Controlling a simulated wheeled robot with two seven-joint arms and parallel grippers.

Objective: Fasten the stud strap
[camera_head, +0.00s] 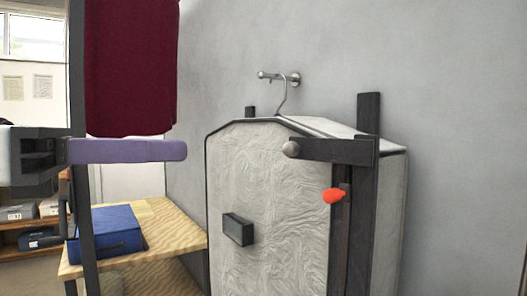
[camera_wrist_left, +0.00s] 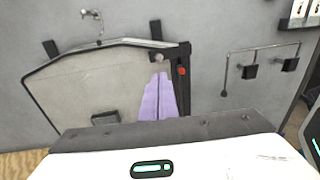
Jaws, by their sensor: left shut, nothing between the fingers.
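A pale, marbled garment bag (camera_head: 265,190) with dark edging is on the grey wall; it also shows in the left wrist view (camera_wrist_left: 85,82). A dark strap (camera_head: 335,150) runs level across its upper right front, with a pale round stud (camera_head: 291,149) at its left end. The stud also shows in the left wrist view (camera_wrist_left: 157,59). Below it, an orange-red tab (camera_head: 333,195) sits by a dark upright bar. My left gripper (camera_head: 183,150), with lavender fingers, is shut and empty, left of the bag and apart from the stud. My right gripper is not in view.
A hook with a hanger (camera_head: 281,80) is above the bag. A dark block (camera_head: 238,229) juts from its front. A maroon cloth (camera_head: 130,65) hangs above my left gripper. A wooden bench (camera_head: 165,235) carries a blue case (camera_head: 106,232). Wall pegs (camera_wrist_left: 248,71) stand right of the bag.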

